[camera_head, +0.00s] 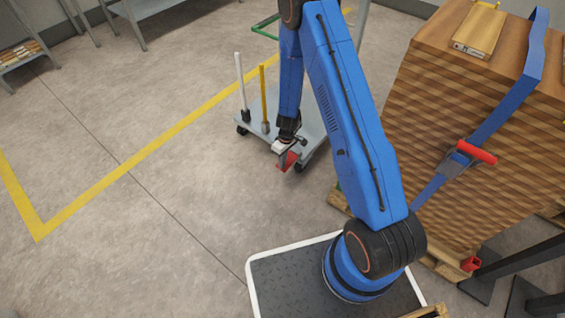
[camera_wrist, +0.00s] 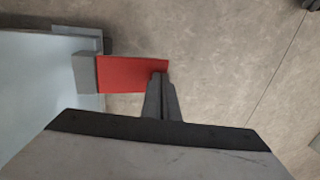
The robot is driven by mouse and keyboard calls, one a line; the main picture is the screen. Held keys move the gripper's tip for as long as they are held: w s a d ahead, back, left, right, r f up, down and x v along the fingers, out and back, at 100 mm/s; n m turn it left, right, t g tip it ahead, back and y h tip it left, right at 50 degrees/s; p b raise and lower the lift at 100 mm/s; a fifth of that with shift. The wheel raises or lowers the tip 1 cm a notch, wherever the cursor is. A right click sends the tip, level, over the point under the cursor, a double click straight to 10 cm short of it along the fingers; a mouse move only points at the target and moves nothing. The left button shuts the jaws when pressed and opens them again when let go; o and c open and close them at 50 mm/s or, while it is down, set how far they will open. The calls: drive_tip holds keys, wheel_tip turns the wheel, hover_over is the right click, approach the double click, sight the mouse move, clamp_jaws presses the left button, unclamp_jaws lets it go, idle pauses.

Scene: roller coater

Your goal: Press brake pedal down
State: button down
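The brake pedal is a red flat plate (camera_wrist: 127,74) on a grey bracket (camera_wrist: 86,72) at the edge of a pale grey cart (camera_wrist: 35,80). In the head view the red pedal (camera_head: 283,163) shows low at the cart's near corner, partly covered by my gripper (camera_head: 291,153). In the wrist view my gripper (camera_wrist: 158,80) has its dark fingers together, with nothing seen between them. The fingertips overlap the free right end of the pedal. I cannot tell whether they touch it or hover above it.
The cart carries a white post (camera_head: 240,80) and a yellow post (camera_head: 263,95). A tall strapped wood stack (camera_head: 440,110) with a red-handled ratchet (camera_head: 476,151) stands at right. Shelving (camera_head: 25,50) is at far left. The floor left of the cart is clear, with yellow lines (camera_head: 130,160).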

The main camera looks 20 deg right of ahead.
drive_tip(key=shift+s+f, duration=0.1)
drive_tip(key=shift+s, duration=0.05)
wheel_tip(320, 180, up, 14)
drive_tip(key=s+a, duration=0.1)
drive_tip(key=shift+a, duration=0.4)
idle(0.7)
drive_tip(key=s+d+r+m+t, duration=0.15)
drive_tip(key=s+r, duration=0.25)
drive_tip(key=r, duration=1)
drive_tip(key=s+d+r+m+t, duration=0.1)
drive_tip(key=s+d+r, duration=0.25)
drive_tip(key=r, duration=1.05)
drive_tip(key=s+d+r+m+t, duration=0.1)
drive_tip(key=s+r, duration=0.4)
drive_tip(key=s, duration=0.2)
drive_tip(key=s+d+r+m+t+h, duration=0.1)
drive_tip(key=s+r, duration=0.3)
drive_tip(key=s, duration=0.4)
drive_tip(key=s+d+r+m+t, duration=0.1)
drive_tip(key=s+d+r+m, duration=0.1)
drive_tip(key=s+r, duration=0.3)
drive_tip(key=s+d, duration=0.1)
drive_tip(key=s, duration=0.2)
drive_tip(key=shift+s+d+r+m, duration=0.25)
drive_tip(key=shift+r+m, duration=0.1)
